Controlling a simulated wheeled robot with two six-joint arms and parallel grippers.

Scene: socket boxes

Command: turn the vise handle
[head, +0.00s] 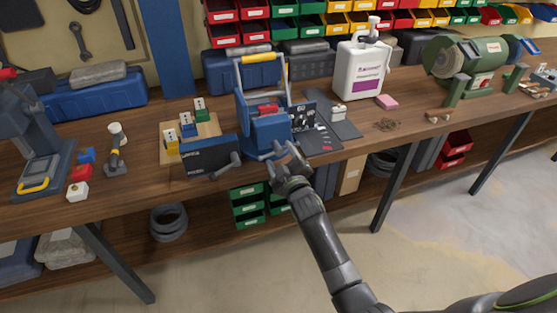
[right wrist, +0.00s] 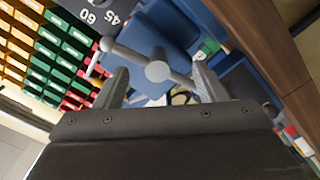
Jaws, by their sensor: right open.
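The blue vise (head: 268,132) stands at the front edge of the wooden bench. Its grey handle (right wrist: 158,71), a crossbar on a round hub with a ball end, shows in the right wrist view. The hub lies between and just beyond the fingertips, and the bar runs across them. My right gripper (head: 283,152) is open at the front of the vise; it also shows in the right wrist view (right wrist: 160,85). I cannot tell whether a finger touches the bar. In the head view the gripper partly hides the handle. My left gripper is not in view.
A dark box with a crank (head: 210,157) stands close left of the vise. A grey mat (head: 340,122) and white jug (head: 360,70) are to the right. Green bins (head: 248,205) sit below the bench.

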